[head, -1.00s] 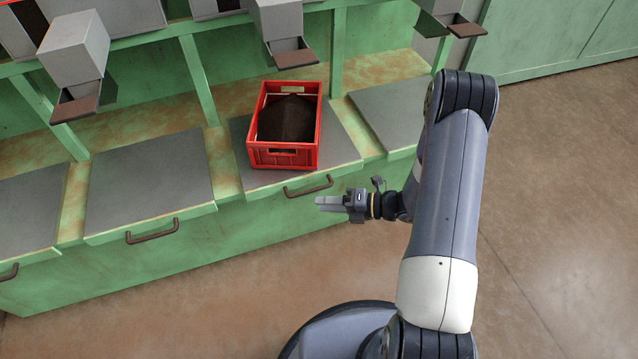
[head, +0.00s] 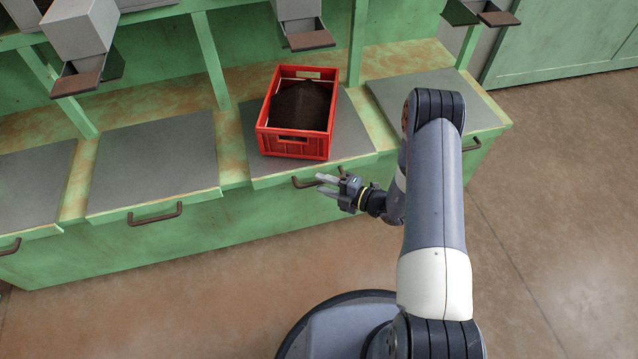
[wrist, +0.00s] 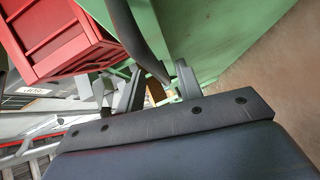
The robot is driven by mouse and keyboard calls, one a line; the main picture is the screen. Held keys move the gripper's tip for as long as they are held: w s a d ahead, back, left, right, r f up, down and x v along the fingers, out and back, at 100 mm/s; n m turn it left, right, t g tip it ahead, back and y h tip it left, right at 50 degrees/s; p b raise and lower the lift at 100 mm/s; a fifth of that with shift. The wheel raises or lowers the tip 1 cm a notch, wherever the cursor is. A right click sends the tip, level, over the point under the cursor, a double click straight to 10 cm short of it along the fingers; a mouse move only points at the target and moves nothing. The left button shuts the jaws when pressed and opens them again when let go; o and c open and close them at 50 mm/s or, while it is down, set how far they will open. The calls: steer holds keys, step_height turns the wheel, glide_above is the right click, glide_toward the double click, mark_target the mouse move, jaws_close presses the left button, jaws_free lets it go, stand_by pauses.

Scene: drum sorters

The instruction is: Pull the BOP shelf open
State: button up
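Several grey-topped shelves with brown bar handles line the green bench. The BOP shelf cannot be told by a readable label in the head view. The shelf nearest my gripper (head: 326,186) has a grey top (head: 245,130) and a brown handle (head: 303,182) on its green front edge. My gripper is open, its two fingers apart at the right part of this handle. In the wrist view the dark handle (wrist: 137,40) runs down to the gap between the fingertips (wrist: 158,72). Whether the fingers touch it I cannot tell.
A red crate (head: 292,146) with dark granular material stands on this shelf. Neighbouring shelves lie to the left (head: 150,165) and right (head: 415,95). Grey chutes (head: 300,22) hang above. The brown floor in front of the bench is clear.

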steer(key=shift+x, duration=1.15)
steer(key=shift+c, duration=0.5)
jaws_close()
